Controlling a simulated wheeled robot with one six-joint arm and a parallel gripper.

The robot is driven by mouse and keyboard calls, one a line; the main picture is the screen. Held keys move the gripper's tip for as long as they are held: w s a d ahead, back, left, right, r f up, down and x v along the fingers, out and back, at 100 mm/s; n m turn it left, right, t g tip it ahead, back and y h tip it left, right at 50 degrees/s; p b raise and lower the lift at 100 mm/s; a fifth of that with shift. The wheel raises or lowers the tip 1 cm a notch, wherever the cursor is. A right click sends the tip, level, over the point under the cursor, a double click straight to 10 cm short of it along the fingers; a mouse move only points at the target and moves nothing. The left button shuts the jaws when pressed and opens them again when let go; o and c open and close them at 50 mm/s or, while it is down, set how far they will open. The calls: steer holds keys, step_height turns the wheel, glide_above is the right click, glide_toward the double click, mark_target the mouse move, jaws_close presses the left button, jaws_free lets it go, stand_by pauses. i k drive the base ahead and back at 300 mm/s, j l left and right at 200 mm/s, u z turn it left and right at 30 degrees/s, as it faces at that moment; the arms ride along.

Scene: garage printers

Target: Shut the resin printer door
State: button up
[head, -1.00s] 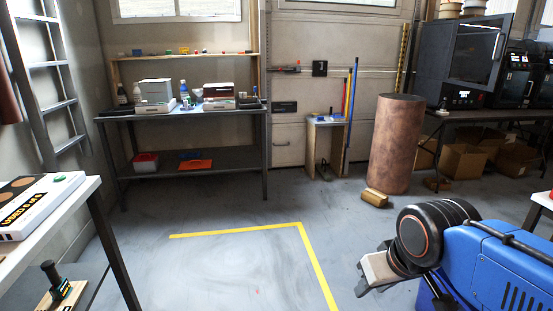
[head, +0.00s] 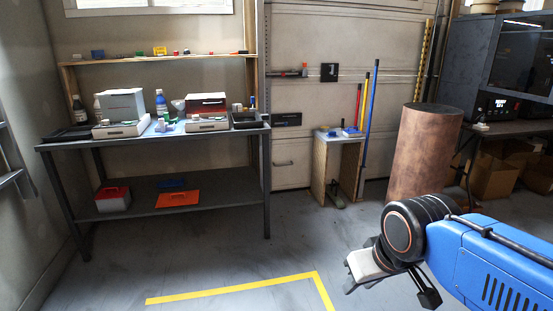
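A large dark printer (head: 476,60) with a glassy front and a small lit panel stands at the right edge, partly cut off. I cannot tell whether it is the resin printer or how its door stands. Two smaller machines are on the left workbench: one with a pale grey box top (head: 121,104) and one with a dark red top (head: 206,103). Their doors are too small to make out. My gripper (head: 388,285) hangs above the floor at the lower right, far from all of them and touching nothing. Its finger opening is not clear.
The workbench (head: 165,207) stands back left. A brown cylinder (head: 424,150) stands between my arm and the right-hand printer table. A small wooden stand (head: 320,165) is at the back wall. The floor with yellow tape (head: 235,288) is clear in front.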

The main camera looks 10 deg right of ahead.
mark_target(520, 64)
steer(key=i+l+z, duration=0.1)
steer(key=i+z, duration=0.3)
steer(key=i, duration=0.15)
steer(key=i+z, duration=0.45)
steer(key=i+j+z, duration=0.4)
steer(key=i, duration=0.2)
steer(key=i+l+z, duration=0.5)
steer(key=i+z, duration=0.3)
steer(key=i, duration=0.2)
